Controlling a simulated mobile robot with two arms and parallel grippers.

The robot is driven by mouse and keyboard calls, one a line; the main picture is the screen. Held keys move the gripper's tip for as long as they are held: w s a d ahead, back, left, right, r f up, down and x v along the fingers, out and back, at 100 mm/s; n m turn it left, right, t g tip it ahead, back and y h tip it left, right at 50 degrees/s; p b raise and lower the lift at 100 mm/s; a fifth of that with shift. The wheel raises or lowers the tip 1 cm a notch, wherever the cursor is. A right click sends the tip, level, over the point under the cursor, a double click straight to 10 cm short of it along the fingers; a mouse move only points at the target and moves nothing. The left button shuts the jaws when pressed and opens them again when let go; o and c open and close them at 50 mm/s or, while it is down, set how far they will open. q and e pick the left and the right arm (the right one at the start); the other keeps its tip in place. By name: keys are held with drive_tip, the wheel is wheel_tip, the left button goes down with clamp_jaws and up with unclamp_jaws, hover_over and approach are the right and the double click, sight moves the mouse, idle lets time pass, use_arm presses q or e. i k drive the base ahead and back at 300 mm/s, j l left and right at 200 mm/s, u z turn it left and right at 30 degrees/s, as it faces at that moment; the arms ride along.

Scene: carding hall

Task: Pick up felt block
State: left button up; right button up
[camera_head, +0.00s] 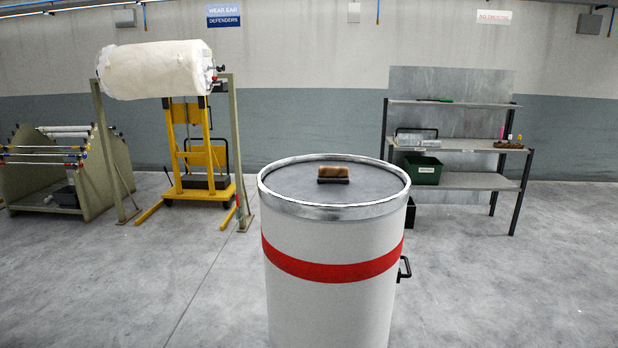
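A small block, tan-brown on top with a dark lower layer, which looks like the felt block (333,174), rests on the grey top of a large white drum (334,297). It sits near the middle of the drum top, inside the raised metal rim (335,212). The drum has a red band and a black handle on its right side. Neither of my grippers shows in the head view. Nothing touches the block.
A shelf unit (459,181) with a green bin (422,170) and small items stands behind right. A yellow lift (190,150), a white roll (158,69) on a stand and a rod rack (60,165) stand behind left. The grey floor is open on both sides.

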sight(326, 174)
drive_tip(key=z, duration=0.3)
drive_tip(key=u, duration=3.1)
drive_tip(key=z, duration=3.1)
drive_tip(key=i+l, duration=0.2)
drive_tip(key=l, duration=0.15)
drive_tip(key=i+l, duration=0.15)
drive_tip(key=l, duration=0.25)
drive_tip(key=i+l+u, duration=0.1)
drive_tip(key=l, duration=0.25)
drive_tip(key=i+l, duration=0.3)
drive_tip(key=l+u, duration=0.05)
drive_tip(key=l, duration=0.05)
